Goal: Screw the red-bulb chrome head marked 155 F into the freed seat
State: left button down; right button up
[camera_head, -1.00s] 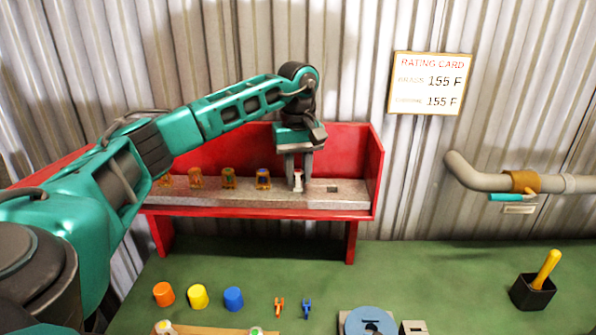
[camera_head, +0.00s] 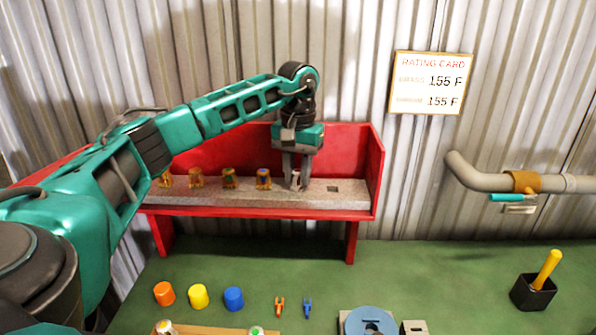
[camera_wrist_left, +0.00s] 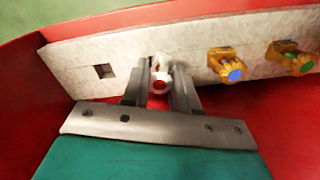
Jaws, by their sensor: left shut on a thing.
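My left gripper (camera_head: 296,184) points down at the red rack's grey shelf and is shut on a chrome head with a red bulb (camera_head: 296,178). In the left wrist view, the head (camera_wrist_left: 159,72) sits between the two fingers (camera_wrist_left: 160,88), its red bulb facing the camera. The head is at the shelf; I cannot tell if it is still in its hole. The marking on the head is too small to read. I cannot identify the freed seat. My right gripper is not in view.
The shelf (camera_head: 232,199) holds several brass heads, including a blue-bulb one (camera_head: 263,179). An empty square hole (camera_head: 333,189) lies right of my gripper. Coloured caps (camera_head: 199,297) and a black holder (camera_head: 533,292) stand on the green table.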

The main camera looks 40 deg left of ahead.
pick_arm(q)
jog(key=m, duration=0.4)
jog(key=shift+a+m, duration=0.1)
jog(key=shift+m, duration=0.2)
jog(key=c, duration=0.8)
grip_release()
